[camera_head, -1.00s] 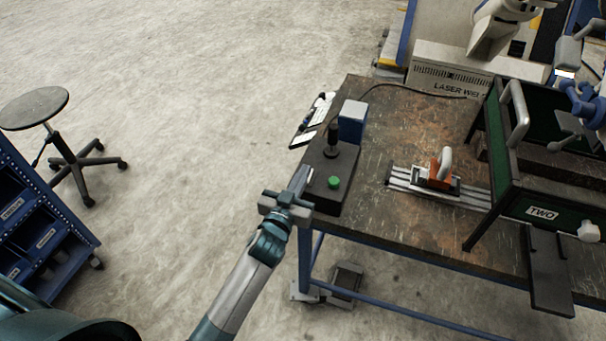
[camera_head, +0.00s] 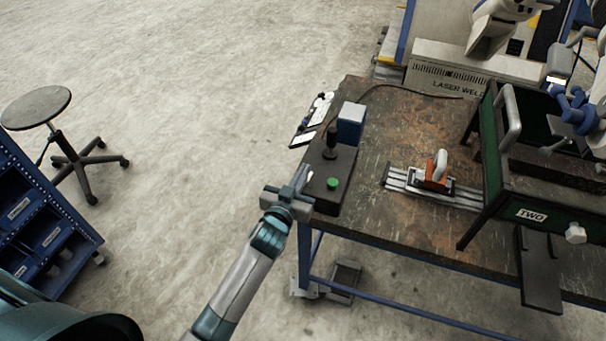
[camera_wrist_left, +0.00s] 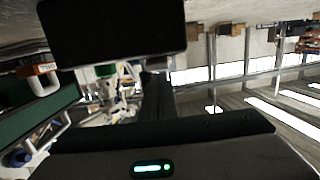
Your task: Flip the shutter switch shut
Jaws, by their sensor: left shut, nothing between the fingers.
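A black control box (camera_head: 333,197) sits at the left front corner of the workbench. It carries a round green button (camera_head: 333,183) and an upright black stick (camera_head: 331,143). I cannot tell which part is the shutter switch; no switch labelled as such is readable. My left gripper (camera_head: 303,174) is shut and empty, its fingers pointing up beside the left edge of the box. I cannot tell whether they touch it. In the left wrist view the dark fingers (camera_wrist_left: 156,92) show together at the middle, below a large black block (camera_wrist_left: 112,28).
The worn workbench (camera_head: 405,135) holds a blue box (camera_head: 351,121), an orange clamp with a grey handle (camera_head: 437,172) on a metal rail, and a green frame marked TWO (camera_head: 532,214). A cable runs along the back. Open floor (camera_head: 190,150) lies left of the bench.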

